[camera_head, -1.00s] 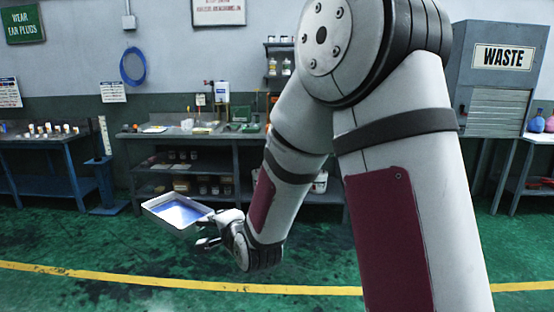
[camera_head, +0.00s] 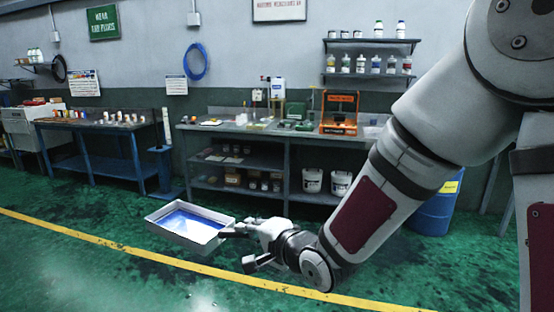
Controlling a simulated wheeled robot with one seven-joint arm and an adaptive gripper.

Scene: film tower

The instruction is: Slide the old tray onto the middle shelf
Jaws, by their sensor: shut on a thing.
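My gripper (camera_head: 240,247) is shut on the right edge of a shallow white tray (camera_head: 172,235) and holds it in the air above the green floor. The tray has a blue inside and looks roughly level. A dark workbench (camera_head: 285,150) stands behind it against the wall. Below its top it has a middle shelf (camera_head: 235,163) with small flat items on its left part, and a lower shelf with boxes and jars. The tray is in front of the bench and apart from it. Part of the gripper's hold is too small to make out.
White buckets (camera_head: 312,181) stand on the bench's lower right. An orange-framed unit (camera_head: 340,112) is on its top. A blue bench (camera_head: 95,140) stands at left and a blue drum (camera_head: 436,205) at right, behind my arm. The floor before the bench is clear, crossed by a yellow line.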

